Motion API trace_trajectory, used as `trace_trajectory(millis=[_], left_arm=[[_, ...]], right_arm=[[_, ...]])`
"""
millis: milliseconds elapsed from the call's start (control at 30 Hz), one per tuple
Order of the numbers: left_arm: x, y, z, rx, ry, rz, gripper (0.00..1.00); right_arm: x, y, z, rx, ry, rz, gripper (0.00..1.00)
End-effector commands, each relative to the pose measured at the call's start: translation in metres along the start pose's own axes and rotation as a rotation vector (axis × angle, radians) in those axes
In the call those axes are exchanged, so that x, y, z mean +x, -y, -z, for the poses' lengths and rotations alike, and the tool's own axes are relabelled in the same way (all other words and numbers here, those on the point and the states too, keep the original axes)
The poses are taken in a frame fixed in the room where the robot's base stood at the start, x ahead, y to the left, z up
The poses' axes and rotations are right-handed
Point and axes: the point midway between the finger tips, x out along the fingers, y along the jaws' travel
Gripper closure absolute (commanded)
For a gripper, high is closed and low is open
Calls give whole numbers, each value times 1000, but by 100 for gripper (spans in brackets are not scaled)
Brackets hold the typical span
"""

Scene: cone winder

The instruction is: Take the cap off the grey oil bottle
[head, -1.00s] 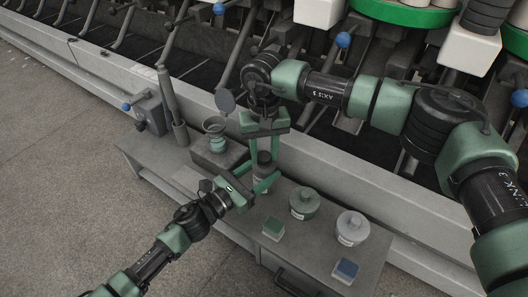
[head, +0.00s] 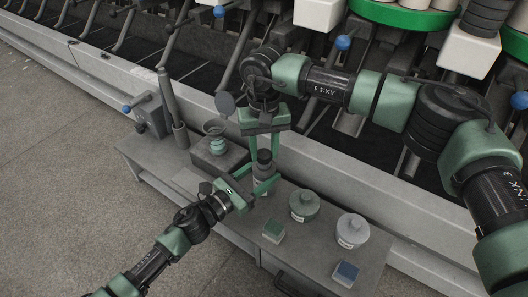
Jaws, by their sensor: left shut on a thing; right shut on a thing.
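The grey oil bottle (head: 264,171) stands upright on the bench, partly hidden by both my grippers. My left gripper (head: 266,186) comes in from the left and is shut around the bottle's body, low down. My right gripper (head: 264,153) points down from above and is shut on the cap (head: 264,156) at the bottle's top. The cap is mostly between the fingers, and I cannot tell whether any gap lies between it and the bottle.
Right of the bottle stand a green lidded pot (head: 304,205) and a pale lidded pot (head: 352,230). In front lie a green block (head: 274,230) and a blue block (head: 346,272). A funnel-like cup (head: 216,142) stands behind left. The winder machine (head: 330,150) borders the bench's back.

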Motion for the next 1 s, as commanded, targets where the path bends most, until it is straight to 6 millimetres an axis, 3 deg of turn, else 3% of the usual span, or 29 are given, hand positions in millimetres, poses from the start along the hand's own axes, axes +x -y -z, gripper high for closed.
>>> trace_trajectory(millis=[467, 800, 1000], left_arm=[[0, 0, 0, 0, 0, 0, 100], [0, 0, 0, 0, 0, 0, 100], [0, 0, 0, 0, 0, 0, 100]], right_arm=[[-6, 0, 0, 0, -1, 0, 100], [-41, 0, 0, 0, -2, 0, 100], [-44, 0, 0, 0, -1, 0, 100]])
